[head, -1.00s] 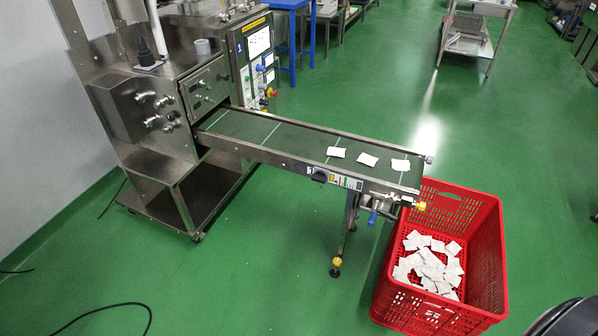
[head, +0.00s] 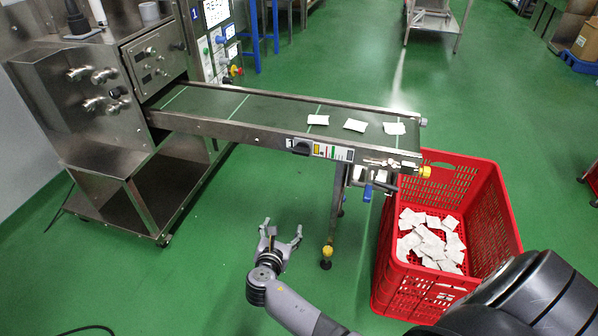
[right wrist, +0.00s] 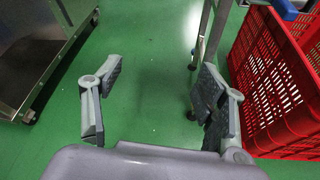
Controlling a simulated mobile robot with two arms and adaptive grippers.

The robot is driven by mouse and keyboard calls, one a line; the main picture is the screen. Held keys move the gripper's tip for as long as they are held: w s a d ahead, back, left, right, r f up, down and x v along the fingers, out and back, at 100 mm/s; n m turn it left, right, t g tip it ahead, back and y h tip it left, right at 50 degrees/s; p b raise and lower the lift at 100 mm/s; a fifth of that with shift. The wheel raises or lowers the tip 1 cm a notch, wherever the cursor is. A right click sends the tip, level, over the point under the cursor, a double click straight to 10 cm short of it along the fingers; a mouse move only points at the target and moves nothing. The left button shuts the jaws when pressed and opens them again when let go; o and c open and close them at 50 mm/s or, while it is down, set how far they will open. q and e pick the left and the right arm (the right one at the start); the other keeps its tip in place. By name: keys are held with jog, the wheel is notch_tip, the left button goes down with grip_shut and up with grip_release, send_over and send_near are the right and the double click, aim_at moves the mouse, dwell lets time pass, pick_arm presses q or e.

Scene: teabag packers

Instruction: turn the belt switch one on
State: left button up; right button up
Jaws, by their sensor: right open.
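The belt switch, a black rotary knob (head: 301,147), sits on the front side rail of the conveyor belt (head: 255,107), left of a strip of labels. My right gripper (head: 283,236) is open and empty, in front of the conveyor and below the switch in the picture. It is apart from the rail. In the right wrist view the two fingers of my right gripper (right wrist: 155,98) are spread wide with only green floor between them. The switch does not show in the right wrist view. My left gripper is not in view.
Several white teabags (head: 355,125) lie on the belt's right end. A red crate (head: 482,215) with teabags stands below that end. A conveyor leg with a yellow foot (head: 327,252) stands right of my gripper. The steel machine (head: 75,95) is at left. Floor in front is clear.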

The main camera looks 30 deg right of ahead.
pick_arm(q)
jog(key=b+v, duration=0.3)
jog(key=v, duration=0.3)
pick_arm(e)
notch_tip(320, 180, up, 11)
jog(key=w+d+n+t+h, duration=0.1)
jog(key=w+h, duration=0.1)
jog(key=h, duration=0.2)
jog(key=b, duration=0.1)
send_near(300, 153)
jog(key=b+x, duration=0.2)
jog(key=x, duration=0.6)
jog(key=shift+w+d, duration=0.1)
jog(key=shift+d, duration=0.05)
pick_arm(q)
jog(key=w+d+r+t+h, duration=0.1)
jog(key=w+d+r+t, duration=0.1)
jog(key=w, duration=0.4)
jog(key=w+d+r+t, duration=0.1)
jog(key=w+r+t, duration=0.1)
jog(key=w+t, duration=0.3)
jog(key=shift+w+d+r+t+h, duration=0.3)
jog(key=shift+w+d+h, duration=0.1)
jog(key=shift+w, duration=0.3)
pick_arm(e)
jog(key=shift+w+d, duration=0.1)
jog(key=shift+d, duration=0.05)
jog(key=shift+c, duration=0.3)
jog(key=c, duration=1.1)
